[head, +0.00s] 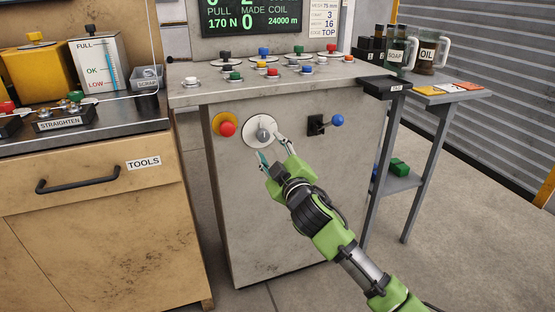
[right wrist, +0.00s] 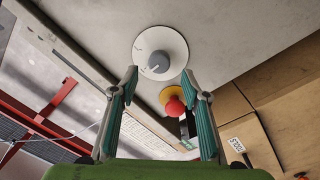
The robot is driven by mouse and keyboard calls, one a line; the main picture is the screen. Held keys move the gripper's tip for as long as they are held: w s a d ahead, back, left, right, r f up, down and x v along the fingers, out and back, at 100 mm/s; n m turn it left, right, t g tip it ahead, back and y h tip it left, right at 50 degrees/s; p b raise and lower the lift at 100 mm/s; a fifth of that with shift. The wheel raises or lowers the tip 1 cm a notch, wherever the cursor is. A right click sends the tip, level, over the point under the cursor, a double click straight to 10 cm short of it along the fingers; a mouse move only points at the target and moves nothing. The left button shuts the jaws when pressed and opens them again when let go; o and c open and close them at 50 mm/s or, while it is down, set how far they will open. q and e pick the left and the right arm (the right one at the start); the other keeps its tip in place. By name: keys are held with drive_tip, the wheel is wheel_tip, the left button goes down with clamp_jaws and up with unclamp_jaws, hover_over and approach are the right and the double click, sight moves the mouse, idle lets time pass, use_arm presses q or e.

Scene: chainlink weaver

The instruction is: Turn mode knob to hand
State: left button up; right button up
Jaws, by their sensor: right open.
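The mode knob (head: 263,135) is a grey knob on a round white dial plate (head: 252,142) on the front of the grey cabinet. It also shows in the right wrist view (right wrist: 158,62), ahead of the fingertips and between their lines. The dial's lettering is too small to read. My right gripper (head: 271,145) is open and empty, its fingers pointing at the dial from the lower right. In the right wrist view the two fingers (right wrist: 163,82) stand wide apart, apart from the knob. My left gripper is not in view.
A red button on a yellow plate (head: 227,128) sits just left of the dial. A blue-ball lever (head: 337,120) sits to its right. Several coloured buttons line the cabinet top (head: 190,98). A tool drawer (head: 70,182) stands left, a side table (head: 452,96) right.

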drive_tip(key=shift+v, duration=2.65)
